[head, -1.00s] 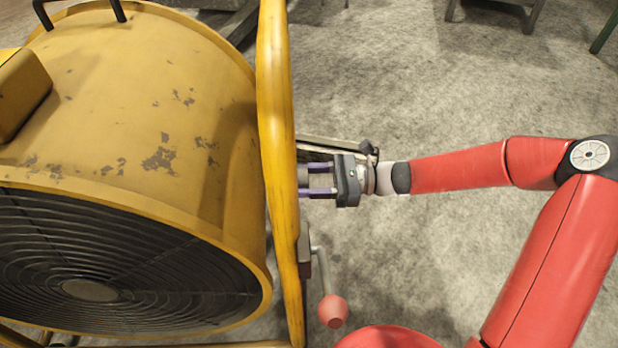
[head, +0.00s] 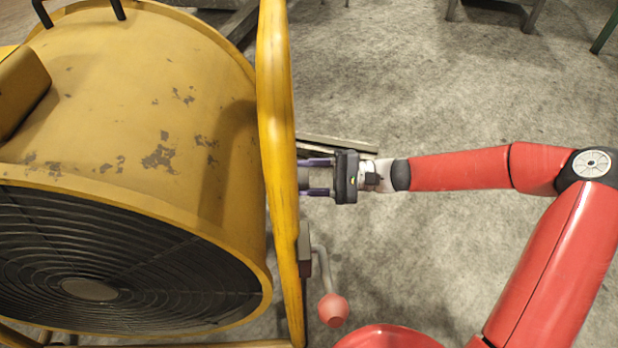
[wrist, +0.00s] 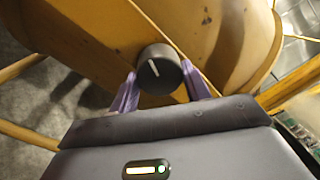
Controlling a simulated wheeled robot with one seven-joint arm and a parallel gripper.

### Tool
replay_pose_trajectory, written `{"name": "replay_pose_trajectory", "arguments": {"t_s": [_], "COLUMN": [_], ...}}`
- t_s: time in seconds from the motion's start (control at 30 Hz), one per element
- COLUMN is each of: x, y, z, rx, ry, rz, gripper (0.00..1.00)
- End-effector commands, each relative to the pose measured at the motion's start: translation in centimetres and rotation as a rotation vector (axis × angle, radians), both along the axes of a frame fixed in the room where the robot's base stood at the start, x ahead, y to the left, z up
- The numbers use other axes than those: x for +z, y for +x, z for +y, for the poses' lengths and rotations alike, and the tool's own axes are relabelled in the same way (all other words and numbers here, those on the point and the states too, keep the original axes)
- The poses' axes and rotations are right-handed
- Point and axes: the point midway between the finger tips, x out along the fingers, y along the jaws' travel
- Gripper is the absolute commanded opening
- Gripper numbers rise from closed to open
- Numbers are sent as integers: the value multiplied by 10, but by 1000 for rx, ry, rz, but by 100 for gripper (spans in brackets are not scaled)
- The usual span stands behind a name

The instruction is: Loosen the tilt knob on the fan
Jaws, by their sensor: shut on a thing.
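The tilt knob (wrist: 158,70) is a dark round knob with a white mark line on its face, on the yellow frame of the fan. In the wrist view my gripper (wrist: 160,90) has its two purple fingers on either side of the knob, shut on it. In the head view my gripper (head: 318,177) reaches in from the right beside the yellow frame tube, and the knob (head: 303,177) shows only in small part between the fingers. The fan (head: 130,110) is a large worn yellow drum with a dark front grille.
The yellow frame tube (head: 278,130) runs upright between the drum and my arm. A crank lever with a red ball end (head: 332,310) sticks out just below my gripper. Bare grey floor (head: 430,90) lies open to the right.

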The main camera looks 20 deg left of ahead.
Motion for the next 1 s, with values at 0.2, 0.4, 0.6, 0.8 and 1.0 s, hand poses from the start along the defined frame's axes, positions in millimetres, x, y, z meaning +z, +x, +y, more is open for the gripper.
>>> {"name": "replay_pose_trajectory", "arguments": {"t_s": [0.2, 0.4, 0.6, 0.8, 1.0], "x": [-2, -1, 0, 1, 2], "y": [1, 2, 2, 2, 2], "z": [-1, 0, 0, 0, 0], "rx": [-2, -1, -2, -1, 0], "ry": [88, 167, 234, 284, 314], "rz": [-185, -352, -496, -600, -662], "gripper": [24, 24, 24, 24, 24]}}
